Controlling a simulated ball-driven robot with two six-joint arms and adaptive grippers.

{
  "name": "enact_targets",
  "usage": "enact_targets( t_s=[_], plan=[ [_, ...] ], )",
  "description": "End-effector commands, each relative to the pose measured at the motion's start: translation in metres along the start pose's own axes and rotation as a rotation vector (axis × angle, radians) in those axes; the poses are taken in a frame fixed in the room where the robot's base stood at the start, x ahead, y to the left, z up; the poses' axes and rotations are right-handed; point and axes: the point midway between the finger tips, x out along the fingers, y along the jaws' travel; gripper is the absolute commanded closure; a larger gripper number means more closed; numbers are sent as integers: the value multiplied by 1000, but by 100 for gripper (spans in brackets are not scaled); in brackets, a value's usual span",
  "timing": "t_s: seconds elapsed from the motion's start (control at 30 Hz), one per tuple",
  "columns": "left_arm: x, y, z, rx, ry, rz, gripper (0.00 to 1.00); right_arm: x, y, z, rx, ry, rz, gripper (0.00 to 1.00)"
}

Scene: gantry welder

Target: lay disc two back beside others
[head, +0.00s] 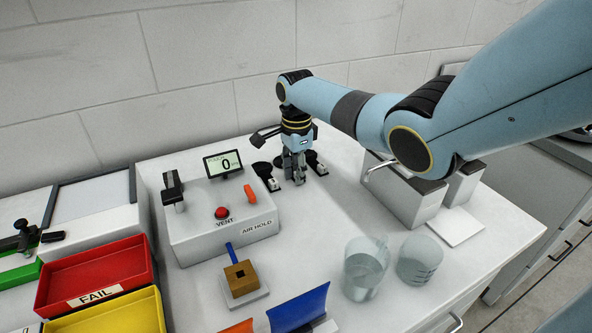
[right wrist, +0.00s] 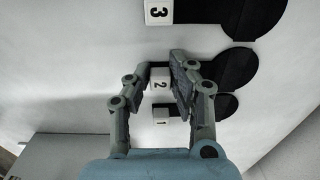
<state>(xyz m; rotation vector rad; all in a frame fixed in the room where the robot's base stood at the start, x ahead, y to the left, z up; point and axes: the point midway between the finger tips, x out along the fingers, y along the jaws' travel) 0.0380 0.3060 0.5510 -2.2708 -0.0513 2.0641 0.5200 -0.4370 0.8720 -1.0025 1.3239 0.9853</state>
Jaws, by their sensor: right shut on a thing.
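Disc two, black with a white tag marked 2 (right wrist: 160,84), is between the fingers of my right gripper (right wrist: 160,70) in the right wrist view. The gripper is shut on its tag end, and the black round part (right wrist: 233,70) extends to the right. Disc three (right wrist: 250,14) lies above it in that view and disc one (right wrist: 222,106) below it, tags facing the same way. In the head view my right gripper (head: 298,178) points down among the black discs and hides most of disc two. I cannot tell if disc two touches the counter. My left gripper is not in view.
A grey vent box (head: 215,240) with a red button stands left of the gripper. Glass beakers (head: 366,272) stand at the front right, and a grey block (head: 405,200) stands right. Red (head: 95,270) and yellow (head: 115,315) trays are at the left. The counter middle (head: 335,215) is clear.

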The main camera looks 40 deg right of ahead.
Motion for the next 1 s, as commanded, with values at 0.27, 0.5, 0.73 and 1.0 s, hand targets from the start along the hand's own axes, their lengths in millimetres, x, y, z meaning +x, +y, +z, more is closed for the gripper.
enact_targets(
  t_s=[0.27,0.5,0.73,1.0],
  plan=[
    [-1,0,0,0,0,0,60,0,0,0,0,0,-1,100],
    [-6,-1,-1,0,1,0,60,-1,0,0,0,0,-1,100],
    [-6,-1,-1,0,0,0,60,0,0,0,0,0,-1,100],
    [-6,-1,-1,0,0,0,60,0,0,0,0,0,-1,52]
  ],
)
